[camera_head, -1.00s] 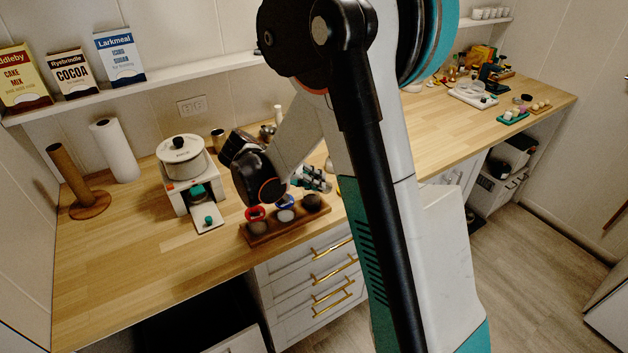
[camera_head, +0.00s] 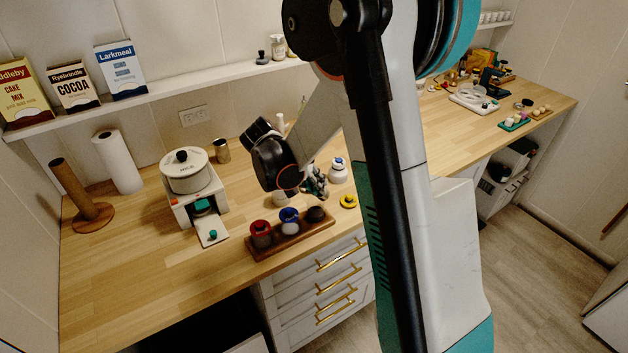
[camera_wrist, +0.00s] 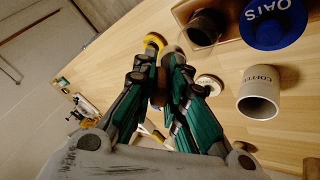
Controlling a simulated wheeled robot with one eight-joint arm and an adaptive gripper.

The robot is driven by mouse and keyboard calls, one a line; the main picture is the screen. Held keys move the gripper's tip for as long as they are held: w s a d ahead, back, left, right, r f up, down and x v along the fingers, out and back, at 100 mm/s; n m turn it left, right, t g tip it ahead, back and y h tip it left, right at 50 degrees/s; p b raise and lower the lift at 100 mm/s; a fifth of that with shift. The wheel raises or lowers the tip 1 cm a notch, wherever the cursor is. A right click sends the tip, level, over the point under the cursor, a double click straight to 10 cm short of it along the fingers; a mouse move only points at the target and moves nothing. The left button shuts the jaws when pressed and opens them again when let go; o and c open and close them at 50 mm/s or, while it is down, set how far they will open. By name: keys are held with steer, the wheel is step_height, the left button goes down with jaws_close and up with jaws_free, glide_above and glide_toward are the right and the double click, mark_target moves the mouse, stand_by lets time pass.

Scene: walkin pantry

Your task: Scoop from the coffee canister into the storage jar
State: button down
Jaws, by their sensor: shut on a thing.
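The coffee canister (camera_wrist: 258,95) is a pale cylinder with dark lettering, standing on the counter at the right of the wrist view. In the head view a pale vessel (camera_head: 280,198) behind the rack appears to be it. My gripper (camera_wrist: 165,70) points at the counter, its teal fingers close together around a small brown thing (camera_wrist: 159,92). I cannot tell if this is a scoop. It is apart from the canister. In the head view my gripper (camera_head: 316,184) is behind the rack. A white jar (camera_head: 338,172) with a blue top stands beyond it; I cannot tell if it is the storage jar.
A wooden rack (camera_head: 262,250) holds red, blue and dark-topped containers at the counter's front. A yellow ring-like thing (camera_head: 348,201) lies to its right. A pale disc (camera_wrist: 209,85) lies near the canister. A white appliance (camera_head: 195,205) stands left; the counter's front left is clear.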

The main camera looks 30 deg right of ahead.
steer(key=shift+d+r+y+p, duration=0.4)
steer(key=shift+d+y+p, duration=0.2)
steer(key=shift+y+p, duration=0.5)
steer(key=d+y, duration=0.1)
steer(key=y, duration=0.1)
steer(key=shift+d+r+y+p, duration=0.1)
steer(key=shift+d+y+p, duration=0.25)
steer(key=shift+y, duration=0.05)
steer(key=shift+d+r+y, duration=0.1)
steer(key=shift+d+y, duration=0.2)
steer(key=shift+y, duration=0.7)
steer(key=shift+r, duration=0.1)
step_height(320, 180, up, 6)
steer(key=p, duration=0.3)
